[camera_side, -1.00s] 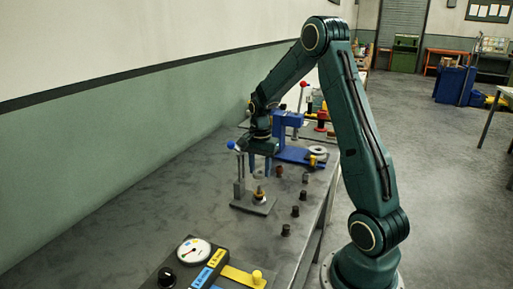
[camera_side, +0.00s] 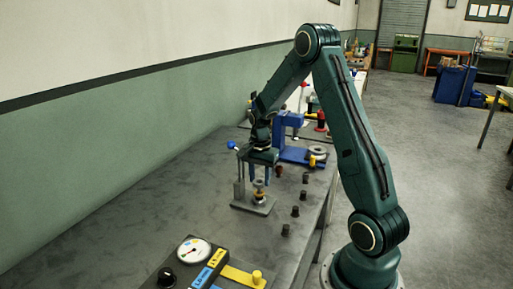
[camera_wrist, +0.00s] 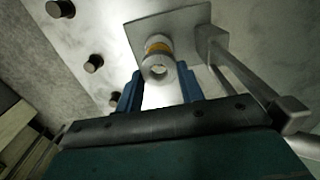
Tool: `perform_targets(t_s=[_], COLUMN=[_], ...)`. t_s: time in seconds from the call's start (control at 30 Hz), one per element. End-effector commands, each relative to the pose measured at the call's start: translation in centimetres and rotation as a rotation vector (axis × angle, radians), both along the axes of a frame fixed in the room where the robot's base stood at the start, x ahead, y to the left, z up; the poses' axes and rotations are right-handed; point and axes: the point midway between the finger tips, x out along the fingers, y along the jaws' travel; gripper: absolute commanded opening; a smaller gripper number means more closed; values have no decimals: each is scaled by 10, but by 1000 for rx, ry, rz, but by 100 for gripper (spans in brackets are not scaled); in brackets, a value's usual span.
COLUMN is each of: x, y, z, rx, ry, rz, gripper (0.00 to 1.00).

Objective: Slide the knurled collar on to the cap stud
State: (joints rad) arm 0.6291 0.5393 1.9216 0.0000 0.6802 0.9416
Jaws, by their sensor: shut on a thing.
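My gripper (camera_side: 259,182) is shut on the pale grey knurled collar (camera_wrist: 158,72), with one blue finger on each side of it. The collar's open end faces the wrist camera. The cap stud (camera_side: 260,196) stands on a grey base plate (camera_side: 246,206) directly below the gripper. In the wrist view, a brass-yellow band (camera_wrist: 157,47) shows just beyond the collar, in line with it. The collar is very close to the stud; I cannot tell whether the stud's tip is inside its bore.
A grey post (camera_side: 239,188) with a blue-knobbed lever (camera_side: 232,145) rises left of the plate. Several dark pegs stand to the right, one here (camera_side: 295,211). A blue vise-like fixture (camera_side: 290,140) stands behind. A gauge panel (camera_side: 194,250) lies in front.

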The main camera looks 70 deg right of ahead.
Motion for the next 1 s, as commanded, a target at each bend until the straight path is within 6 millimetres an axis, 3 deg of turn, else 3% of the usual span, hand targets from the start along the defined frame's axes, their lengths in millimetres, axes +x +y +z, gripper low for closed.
perform_targets(t_s=[1.0], x=[0], y=[0], z=[-25], rx=[0], ry=[1], rz=[0], gripper=[16])
